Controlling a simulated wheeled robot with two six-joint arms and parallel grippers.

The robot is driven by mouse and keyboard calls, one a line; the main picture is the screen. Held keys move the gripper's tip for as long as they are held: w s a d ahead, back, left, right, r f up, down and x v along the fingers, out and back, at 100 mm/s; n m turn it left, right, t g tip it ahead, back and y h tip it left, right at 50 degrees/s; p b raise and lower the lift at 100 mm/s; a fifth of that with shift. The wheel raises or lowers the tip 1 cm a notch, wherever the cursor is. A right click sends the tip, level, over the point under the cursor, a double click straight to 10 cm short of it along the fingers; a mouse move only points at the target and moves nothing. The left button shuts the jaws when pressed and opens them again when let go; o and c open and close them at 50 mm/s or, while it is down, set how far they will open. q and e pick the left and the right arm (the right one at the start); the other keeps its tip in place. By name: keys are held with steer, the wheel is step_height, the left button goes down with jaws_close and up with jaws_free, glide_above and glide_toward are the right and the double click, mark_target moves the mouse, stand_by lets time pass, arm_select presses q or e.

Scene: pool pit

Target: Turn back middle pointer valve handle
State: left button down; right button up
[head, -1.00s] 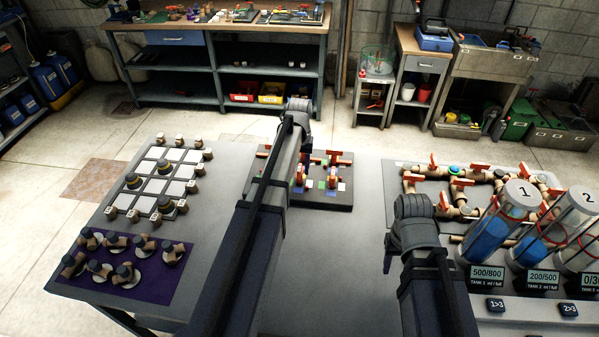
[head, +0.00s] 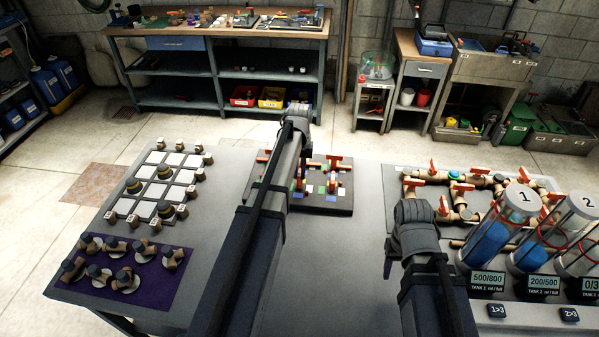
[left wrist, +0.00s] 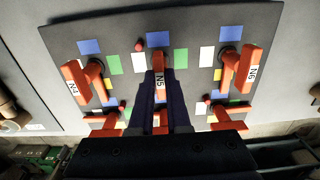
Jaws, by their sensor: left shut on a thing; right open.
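The valve board (head: 345,205) is a dark panel with coloured tiles and red pointer handles, partly hidden by my left arm in the head view. In the left wrist view the board (left wrist: 62,38) shows a row of red handles: N4 (left wrist: 80,80), N5 (left wrist: 158,62) in the middle and N6 (left wrist: 246,72). My left gripper (left wrist: 160,95) is shut on the N5 handle, with a dark finger on each side. N5 points straight up and down in that view; N4 and N6 are slanted.
Red-handled pipework (head: 455,190) and several tanks (head: 490,240) stand right of the board. A tile grid (head: 165,188) and a purple mat (head: 160,285) with knobs lie to the left. My right arm stands between board and tanks. Bare table shows in front of the board.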

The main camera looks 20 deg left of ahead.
arm_select(q)
steer(key=m, duration=1.3)
steer(key=shift+m, duration=2.4)
steer(key=c, duration=0.9)
jaws_free()
